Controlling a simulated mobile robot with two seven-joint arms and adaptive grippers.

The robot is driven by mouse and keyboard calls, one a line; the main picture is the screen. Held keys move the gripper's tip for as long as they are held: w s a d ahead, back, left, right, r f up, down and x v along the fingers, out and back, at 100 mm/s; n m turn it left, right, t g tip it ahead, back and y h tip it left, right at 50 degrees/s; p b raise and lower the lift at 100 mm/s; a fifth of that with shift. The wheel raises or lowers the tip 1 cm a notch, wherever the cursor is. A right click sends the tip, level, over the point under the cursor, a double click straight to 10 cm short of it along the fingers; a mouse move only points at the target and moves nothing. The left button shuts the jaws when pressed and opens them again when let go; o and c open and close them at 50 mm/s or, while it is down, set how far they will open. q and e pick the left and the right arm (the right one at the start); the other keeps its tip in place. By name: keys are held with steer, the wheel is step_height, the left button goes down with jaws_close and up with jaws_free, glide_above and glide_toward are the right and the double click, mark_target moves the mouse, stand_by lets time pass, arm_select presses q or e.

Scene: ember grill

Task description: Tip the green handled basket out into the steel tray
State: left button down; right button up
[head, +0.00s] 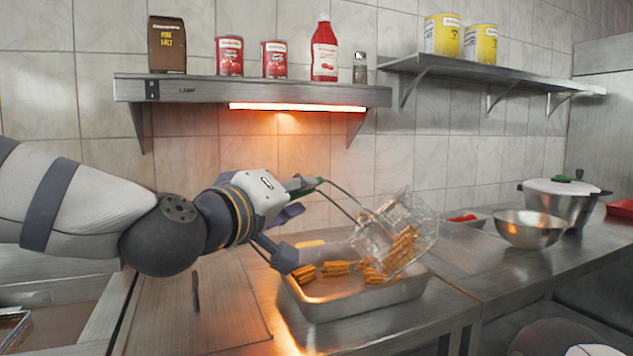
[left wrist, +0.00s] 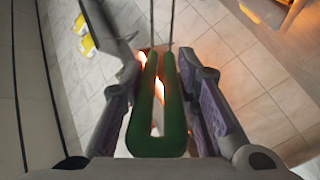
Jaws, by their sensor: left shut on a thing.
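My left gripper (head: 295,205) is shut on the green handle of a wire basket (head: 398,232). The green handle (left wrist: 157,110) shows between the fingers in the left wrist view (left wrist: 160,110). The basket is tilted over the right part of the steel tray (head: 350,304), with golden fried sticks (head: 403,245) inside it. Several more sticks (head: 335,268) lie in the tray under the heat lamp. Some at the basket's lower edge may be in either; I cannot tell. My right gripper is not in view.
A steel bowl (head: 530,228), a small tray with red items (head: 463,219) and a lidded pot (head: 562,198) stand to the right. A lamp shelf (head: 250,92) with cans and bottles hangs above.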

arm_select(q)
steer(key=w+a+f+n+b, duration=0.1)
steer(key=a+f+n+b, duration=0.1)
steer(key=f+n+b, duration=0.3)
steer(key=w+a+f+n+b, duration=0.1)
steer(key=a+f+n+b, duration=0.2)
steer(key=f, duration=0.6)
steer(key=w+a+f+n+b, duration=0.2)
steer(key=a+f+n+b, duration=0.1)
steer(key=f+n+b, duration=0.4)
steer(key=shift+n+t+b, duration=0.3)
steer(key=shift+n+b, duration=0.2)
steer(key=shift+b, duration=0.7)
steer(key=shift+s+d+f+n+b, duration=0.15)
steer(key=shift+f+n+b, duration=0.4)
steer(key=shift+n+b, duration=0.3)
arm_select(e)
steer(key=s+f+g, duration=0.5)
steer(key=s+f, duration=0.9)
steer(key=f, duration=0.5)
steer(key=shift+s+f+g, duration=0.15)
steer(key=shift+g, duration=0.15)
arm_select(q)
steer(key=shift+f, duration=0.15)
